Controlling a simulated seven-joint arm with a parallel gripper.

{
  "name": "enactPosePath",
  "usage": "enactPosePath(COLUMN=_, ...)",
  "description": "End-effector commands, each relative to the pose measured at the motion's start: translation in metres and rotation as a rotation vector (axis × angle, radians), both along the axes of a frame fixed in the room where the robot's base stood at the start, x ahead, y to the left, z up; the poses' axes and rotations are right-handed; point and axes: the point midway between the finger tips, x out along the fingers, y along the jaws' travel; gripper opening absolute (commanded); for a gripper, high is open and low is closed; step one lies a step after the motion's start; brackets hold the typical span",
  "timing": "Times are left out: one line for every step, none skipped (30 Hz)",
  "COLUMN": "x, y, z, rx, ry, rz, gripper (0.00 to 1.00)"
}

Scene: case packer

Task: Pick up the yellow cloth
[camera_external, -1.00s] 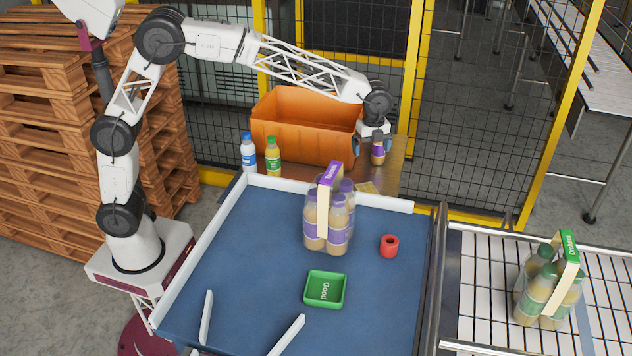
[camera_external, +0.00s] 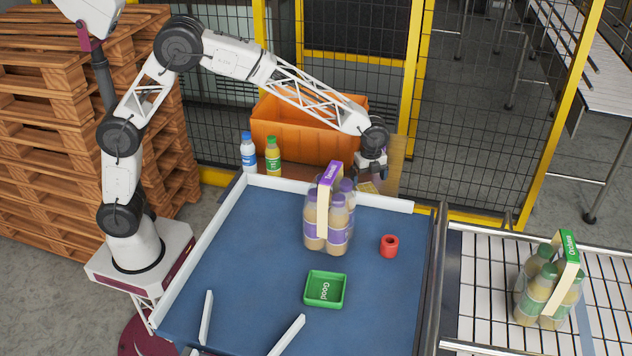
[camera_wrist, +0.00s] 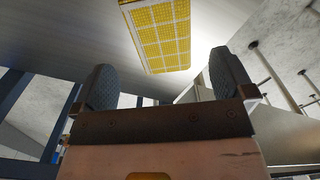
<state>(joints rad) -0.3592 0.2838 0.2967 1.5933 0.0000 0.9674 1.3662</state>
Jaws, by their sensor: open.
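The yellow cloth (camera_wrist: 158,35) lies flat on a grey surface at the top of the wrist view, with a pale grid pattern on it. In the external view only part of the cloth (camera_external: 367,187) shows, just below my gripper (camera_external: 372,173), behind the white rail of the blue table. My gripper (camera_wrist: 164,78) is open in the wrist view, its two dark fingers wide apart with nothing between them. The cloth is ahead of the fingertips and apart from them.
An orange crate (camera_external: 300,135) stands left of my gripper. Two bottles, one with a blue cap (camera_external: 248,152) and one green-labelled (camera_external: 273,156), stand in front of it. A purple-labelled bottle pack (camera_external: 329,215), a red ring (camera_external: 389,245) and a green tray (camera_external: 325,303) sit on the blue table.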

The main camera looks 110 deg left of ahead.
Motion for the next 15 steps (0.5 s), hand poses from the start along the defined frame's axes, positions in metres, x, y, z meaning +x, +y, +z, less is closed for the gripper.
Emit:
enactPosePath(x=-0.0002, y=-0.0001, z=-0.0048, rx=-0.001, ry=0.001, rz=0.0, gripper=1.0)
enactPosePath(x=-0.0002, y=-0.0002, z=-0.0071, rx=-0.001, ry=0.002, rz=0.0, gripper=1.0)
enactPosePath(x=-0.0002, y=-0.0002, z=-0.0097, rx=-0.001, ry=0.002, rz=0.0, gripper=1.0)
enactPosePath(x=-0.0001, y=-0.0003, z=-0.0113, rx=-0.001, ry=0.001, rz=0.0, gripper=1.0)
enactPosePath(x=-0.0001, y=-0.0003, z=-0.0125, rx=-0.001, ry=0.001, rz=0.0, gripper=1.0)
enactPosePath(x=-0.0001, y=-0.0003, z=-0.0135, rx=-0.001, ry=0.001, rz=0.0, gripper=1.0)
enactPosePath(x=-0.0001, y=-0.0003, z=-0.0138, rx=0.0, ry=0.0, rz=0.0, gripper=1.0)
enactPosePath(x=-0.0001, y=-0.0003, z=-0.014, rx=0.0, ry=0.0, rz=0.0, gripper=1.0)
enactPosePath(x=0.0, y=-0.0002, z=-0.014, rx=0.0, ry=0.0, rz=0.0, gripper=1.0)
enactPosePath(x=0.0, y=-0.0002, z=-0.0139, rx=0.0, ry=0.0, rz=0.0, gripper=1.0)
enactPosePath(x=-0.0001, y=-0.0003, z=-0.0139, rx=0.0, ry=0.0, rz=0.0, gripper=1.0)
enactPosePath(x=0.0, y=-0.0002, z=-0.0139, rx=0.0, ry=0.0, rz=0.0, gripper=1.0)
enactPosePath(x=-0.0001, y=-0.0003, z=-0.0139, rx=0.0, ry=0.0, rz=0.0, gripper=1.0)
enactPosePath(x=-0.0001, y=-0.0003, z=-0.014, rx=0.0, ry=0.0, rz=0.0, gripper=1.0)
enactPosePath(x=0.0, y=-0.0004, z=-0.0142, rx=0.0, ry=0.0, rz=0.0, gripper=1.0)
